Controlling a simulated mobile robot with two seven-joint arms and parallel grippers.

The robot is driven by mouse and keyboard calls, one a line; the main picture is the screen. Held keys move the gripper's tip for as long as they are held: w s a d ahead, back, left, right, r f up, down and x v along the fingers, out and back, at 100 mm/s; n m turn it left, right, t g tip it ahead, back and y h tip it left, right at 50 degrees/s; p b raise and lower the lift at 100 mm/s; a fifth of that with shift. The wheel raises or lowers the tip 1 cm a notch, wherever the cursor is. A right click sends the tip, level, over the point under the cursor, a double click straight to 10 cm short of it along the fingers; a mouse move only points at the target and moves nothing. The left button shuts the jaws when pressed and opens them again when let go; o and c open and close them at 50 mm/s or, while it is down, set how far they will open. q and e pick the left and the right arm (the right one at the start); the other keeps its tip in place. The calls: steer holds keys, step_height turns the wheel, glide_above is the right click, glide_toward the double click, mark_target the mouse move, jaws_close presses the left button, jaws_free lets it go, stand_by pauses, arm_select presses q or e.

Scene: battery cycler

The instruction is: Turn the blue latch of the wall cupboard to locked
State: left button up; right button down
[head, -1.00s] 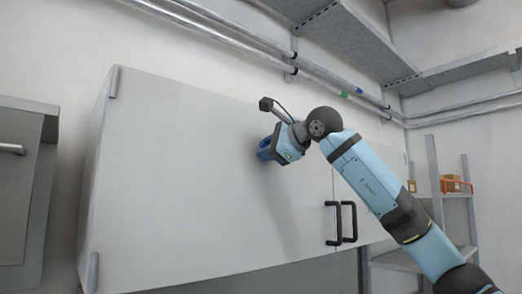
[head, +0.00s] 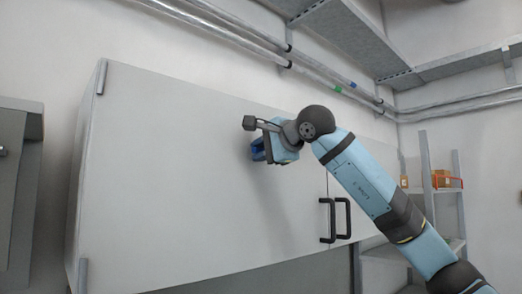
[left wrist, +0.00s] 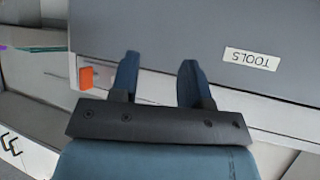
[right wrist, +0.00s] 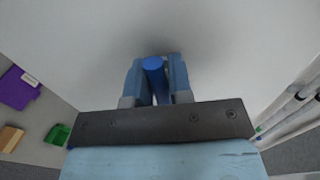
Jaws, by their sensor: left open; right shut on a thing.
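The wall cupboard (head: 190,200) is a wide white box with two doors. Its blue latch shows in the right wrist view (right wrist: 154,70) as a blue bar between my fingers, and in the head view it is mostly hidden by the gripper. My right gripper (head: 262,150) is at the upper part of the left door and shut on the latch; its fingers (right wrist: 155,82) lie on both sides of the bar.
Two black door handles (head: 337,220) stand out low on the cupboard doors. Pipes (head: 270,55) run along the wall above. A shelf rack (head: 440,200) with boxes stands at the right. An orange piece (left wrist: 86,77) shows near my left fingers.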

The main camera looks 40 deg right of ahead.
steer(key=c, duration=1)
jaws_free()
steer(key=shift+c, duration=0.2)
steer(key=b+v, duration=0.3)
steer(key=v, duration=1)
steer(key=shift+s, duration=0.4)
steer(key=shift+r, duration=0.1)
